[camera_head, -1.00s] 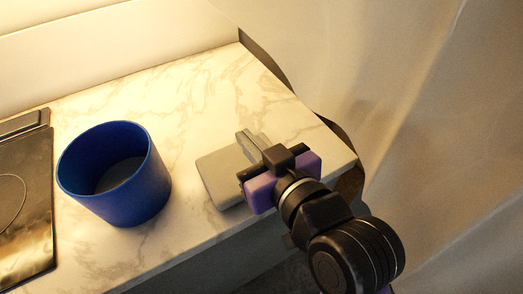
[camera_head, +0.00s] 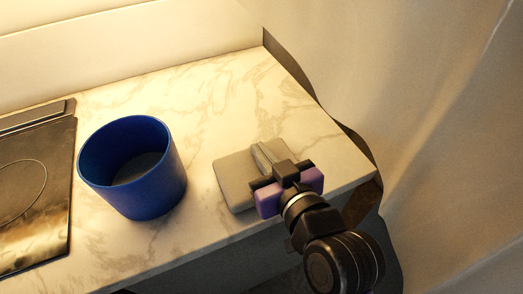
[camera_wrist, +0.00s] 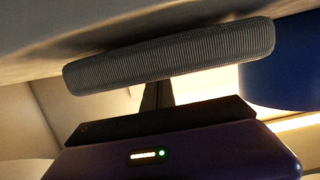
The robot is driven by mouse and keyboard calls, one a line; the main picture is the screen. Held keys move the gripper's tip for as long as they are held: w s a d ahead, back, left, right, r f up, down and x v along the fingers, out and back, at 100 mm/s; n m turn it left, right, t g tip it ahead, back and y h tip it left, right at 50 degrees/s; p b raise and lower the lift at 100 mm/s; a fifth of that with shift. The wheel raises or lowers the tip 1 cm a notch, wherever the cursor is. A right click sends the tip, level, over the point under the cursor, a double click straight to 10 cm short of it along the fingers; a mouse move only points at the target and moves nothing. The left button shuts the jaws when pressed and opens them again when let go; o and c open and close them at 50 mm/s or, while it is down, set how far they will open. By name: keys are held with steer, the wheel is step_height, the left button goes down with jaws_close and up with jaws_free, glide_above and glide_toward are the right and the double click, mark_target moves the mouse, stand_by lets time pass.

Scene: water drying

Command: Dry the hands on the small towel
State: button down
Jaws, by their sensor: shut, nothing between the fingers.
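The small towel (camera_head: 233,180) is a folded grey pad lying flat on the marble counter near its front edge. My gripper (camera_head: 260,154) reaches over the towel from the right front, its fingers shut and empty over the towel's middle. In the wrist view the towel (camera_wrist: 180,55) is a ribbed grey slab across the top, with the dark fingers (camera_wrist: 158,92) close against it. I cannot tell if they touch it. My gripper hides the towel's near right part in the head view.
A blue cup-like container (camera_head: 135,185) stands on the counter (camera_head: 225,105) left of the towel; it also shows in the wrist view (camera_wrist: 282,75). A dark hob (camera_head: 35,195) is at far left. A pale curtain (camera_head: 430,100) hangs at right. The counter behind the towel is clear.

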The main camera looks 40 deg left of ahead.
steer(key=shift+s+f+b, duration=0.1)
steer(key=shift+f+b, duration=0.2)
steer(key=shift+f, duration=0.9)
stand_by(0.5)
step_height(320, 180, up, 6)
steer(key=p, duration=0.4)
steer(key=shift+f, duration=0.25)
steer(key=b+v, duration=0.1)
steer(key=v, duration=0.9)
steer(key=shift+r+b, duration=0.15)
steer(key=shift+b, duration=0.2)
steer(key=shift+d, duration=0.1)
